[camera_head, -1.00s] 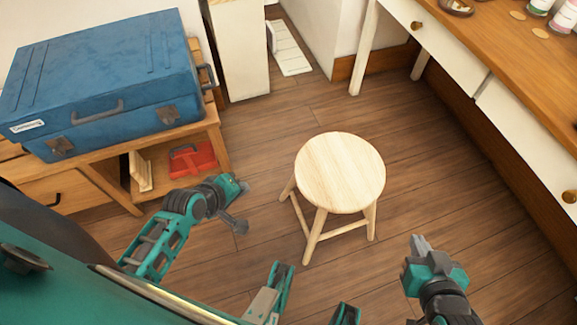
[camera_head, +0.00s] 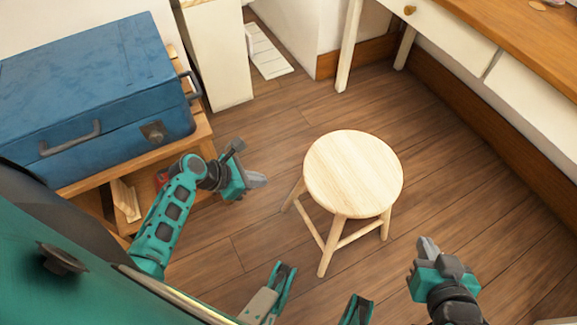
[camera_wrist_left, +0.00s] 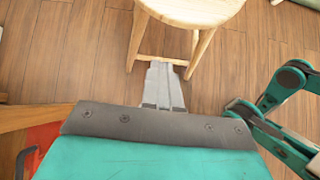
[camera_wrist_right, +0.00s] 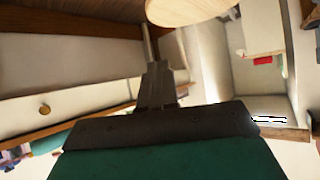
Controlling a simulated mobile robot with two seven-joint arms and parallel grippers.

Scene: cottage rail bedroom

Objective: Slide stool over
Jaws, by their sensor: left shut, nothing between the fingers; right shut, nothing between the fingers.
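A round wooden stool (camera_head: 353,172) with a pale seat stands upright on the floor, right of centre in the head view. My left gripper (camera_head: 257,180) is shut and empty, to the left of the stool with a gap of floor between. In the left wrist view, the stool (camera_wrist_left: 195,10) is beyond the shut fingertips (camera_wrist_left: 165,68). My right gripper (camera_head: 427,246) is shut and empty, to the lower right of the stool and apart from it. In the right wrist view, part of the stool seat (camera_wrist_right: 185,10) shows at the top, beyond the shut fingers (camera_wrist_right: 158,75).
A blue case (camera_head: 90,90) sits on a low wooden shelf unit (camera_head: 205,135) at left, near my left arm. A white desk with a wooden top (camera_head: 520,25) runs along the right. Bare plank floor (camera_head: 290,120) surrounds the stool. A white pillar (camera_head: 215,60) stands at the back.

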